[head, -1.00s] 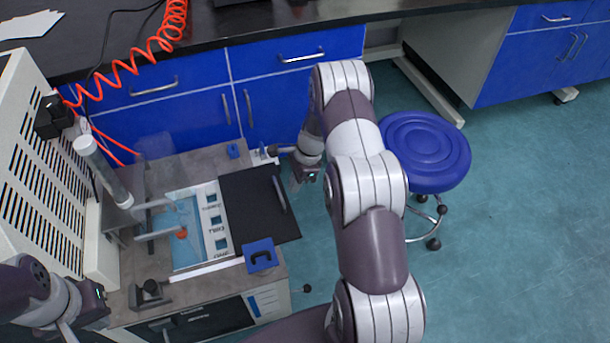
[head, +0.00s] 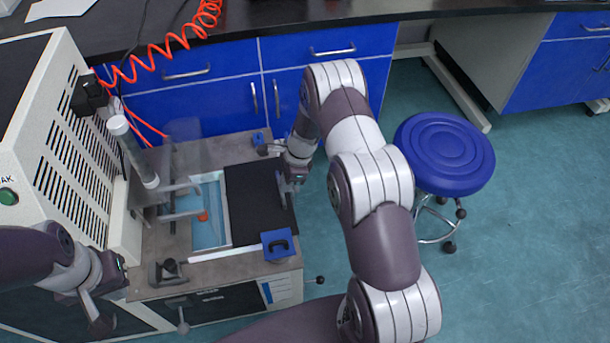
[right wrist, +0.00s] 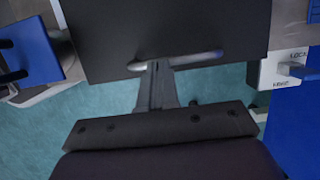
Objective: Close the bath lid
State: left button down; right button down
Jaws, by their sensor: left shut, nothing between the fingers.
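The bath lid (head: 252,205) is a flat black panel lying on the bath top. It covers the right part of the bath opening (head: 208,230), and the left part stays uncovered with blue showing. My right gripper (head: 290,192) is at the lid's right edge. In the right wrist view its fingers (right wrist: 158,72) look closed together and meet the lid's metal handle (right wrist: 200,59), overlapping its middle. Contact looks likely, but no grip around the bar is clear. My left gripper (head: 102,322) is shut and empty at the lower left, away from the lid.
Blue blocks (head: 278,244) sit at the bath's corners. A white cabinet (head: 70,150) stands left. A blue stool (head: 444,152) stands right of my right arm.

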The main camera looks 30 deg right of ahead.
jog(key=p, duration=0.2)
send_over(251, 204)
dwell(0.3)
